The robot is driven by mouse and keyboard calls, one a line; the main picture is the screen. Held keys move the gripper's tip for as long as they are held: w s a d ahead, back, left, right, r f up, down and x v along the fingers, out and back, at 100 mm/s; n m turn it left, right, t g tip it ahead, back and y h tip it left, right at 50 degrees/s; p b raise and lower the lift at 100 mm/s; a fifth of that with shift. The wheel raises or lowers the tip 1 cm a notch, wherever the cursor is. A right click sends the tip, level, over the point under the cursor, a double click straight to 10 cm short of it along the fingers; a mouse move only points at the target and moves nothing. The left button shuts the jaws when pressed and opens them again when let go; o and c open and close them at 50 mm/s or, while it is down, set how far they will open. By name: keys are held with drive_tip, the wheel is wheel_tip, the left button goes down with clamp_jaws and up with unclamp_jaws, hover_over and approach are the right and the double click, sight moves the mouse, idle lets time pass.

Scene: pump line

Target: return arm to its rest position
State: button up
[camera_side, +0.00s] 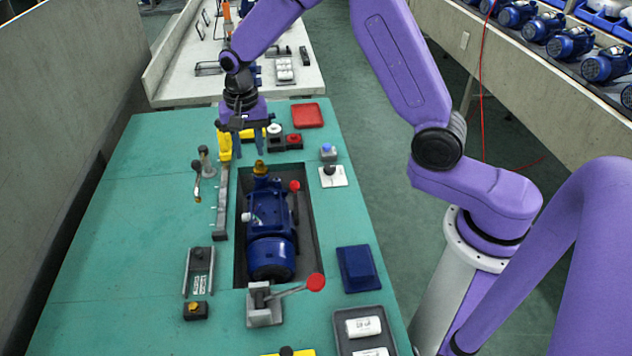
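My gripper (249,151) points down over the far part of the teal work table (130,235). Its two dark fingers appear apart, with table surface showing between them and nothing seen held. A yellow object (224,147) stands just left of the fingers, and I cannot tell whether they touch. A black block holding red and white round parts (285,140) is close on the right. My purple arm reaches in from the right and bends high over the table.
A blue pump (270,225) lies in the recess, with a red-knobbed clamp (264,305) in front. A red tray (307,115), small posts (205,163), blue tray (358,268) and grey tray (366,330) stand around. The table's left side is mostly clear.

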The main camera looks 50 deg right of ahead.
drive_tip(key=s+a+r+n, duration=0.3)
drive_tip(key=s+r+n, duration=0.15)
drive_tip(key=s, duration=0.25)
drive_tip(key=s+d+r+n, duration=0.2)
drive_tip(key=s+n, duration=0.6)
drive_tip(key=s, duration=0.5)
drive_tip(key=s+d+r+n, duration=0.1)
drive_tip(key=s+d+n, duration=0.4)
drive_tip(key=s, duration=0.9)
drive_tip(key=n, duration=0.3)
drive_tip(key=shift+r, duration=0.35)
